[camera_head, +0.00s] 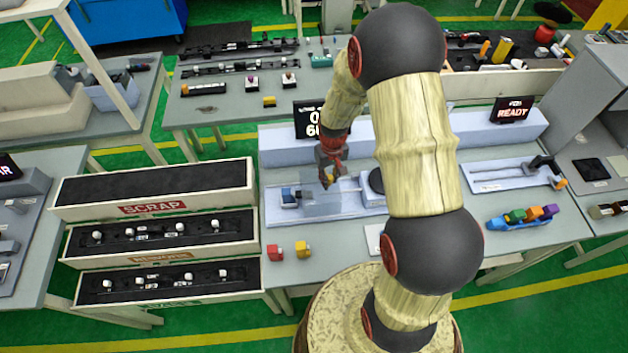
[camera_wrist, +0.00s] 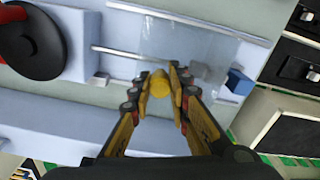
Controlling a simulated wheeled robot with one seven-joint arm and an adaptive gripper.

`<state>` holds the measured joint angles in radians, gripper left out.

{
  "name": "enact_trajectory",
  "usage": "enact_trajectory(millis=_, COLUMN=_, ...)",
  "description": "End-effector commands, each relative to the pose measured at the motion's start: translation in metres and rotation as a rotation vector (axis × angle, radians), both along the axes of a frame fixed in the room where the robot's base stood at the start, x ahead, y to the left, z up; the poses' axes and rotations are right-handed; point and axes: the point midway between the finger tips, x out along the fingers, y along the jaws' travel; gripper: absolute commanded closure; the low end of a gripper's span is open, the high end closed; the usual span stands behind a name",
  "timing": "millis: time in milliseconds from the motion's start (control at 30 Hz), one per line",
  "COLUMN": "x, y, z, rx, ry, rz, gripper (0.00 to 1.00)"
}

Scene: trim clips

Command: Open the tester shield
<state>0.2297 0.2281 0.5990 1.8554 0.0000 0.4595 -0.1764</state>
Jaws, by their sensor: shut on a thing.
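The tester shield (camera_head: 316,189) is a clear, faintly blue panel on the light-blue tester (camera_head: 285,158) at the middle of the bench. It shows in the wrist view as a see-through sheet (camera_wrist: 190,42) beside thin metal rails. My gripper (camera_head: 328,178) is at the shield. In the wrist view its yellow-padded fingers (camera_wrist: 160,84) are shut on a round yellow knob (camera_wrist: 160,83) at the shield's edge. A small blue block (camera_head: 290,195) sits at the left of the tester bed. My arm hides part of the tester's right side in the head view.
A dark display (camera_head: 307,119) stands behind the shield. A black disc (camera_head: 377,181) is right of it. Red and yellow blocks (camera_head: 303,249) lie in front. Black-lined bins, the rear one marked SCRAP (camera_head: 152,208), stand at left. A second station reads READY (camera_head: 513,110).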

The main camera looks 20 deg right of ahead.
Motion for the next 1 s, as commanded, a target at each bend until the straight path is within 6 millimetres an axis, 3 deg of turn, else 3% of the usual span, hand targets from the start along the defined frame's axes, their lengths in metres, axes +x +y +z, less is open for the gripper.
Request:
enact_trajectory(millis=367, x=-0.0006, y=-0.0051, z=0.0007, rx=-0.001, ry=-0.003, rz=0.001, gripper=1.0)
enact_trajectory(millis=400, x=-0.0006, y=-0.005, z=0.0007, rx=-0.001, ry=-0.003, rz=0.001, gripper=0.8)
enact_trajectory(millis=700, x=-0.0012, y=-0.0047, z=0.0003, rx=0.0, ry=-0.001, rz=0.001, gripper=0.63)
enact_trajectory(millis=1000, x=-0.0012, y=-0.0046, z=0.0009, rx=0.0, ry=-0.001, rz=0.001, gripper=0.63)
